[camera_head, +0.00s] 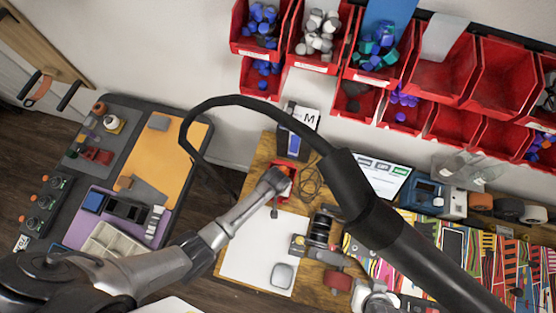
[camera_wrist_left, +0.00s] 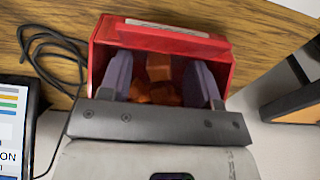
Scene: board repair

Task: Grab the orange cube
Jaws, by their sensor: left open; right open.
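A red bin (camera_wrist_left: 222,62) with a pale label stands on the wooden table. In the left wrist view, several orange cubes lie in it; one orange cube (camera_wrist_left: 158,66) is higher up and others (camera_wrist_left: 163,94) lie lower, partly hidden by the gripper's body. My left gripper (camera_wrist_left: 160,84) is open, its two purple-grey fingers inside the bin on either side of the cubes. No finger is clearly seen touching a cube. The red bin also shows in the head view (camera_head: 286,177), at the end of my left arm. My right gripper (camera_head: 375,297) is at the bottom edge, with its fingers unclear.
A black cable (camera_wrist_left: 45,52) lies left of the bin, near a screen (camera_wrist_left: 20,115). A thick black arm-like tube crosses the head view. Red wall bins (camera_head: 440,85) hang behind.

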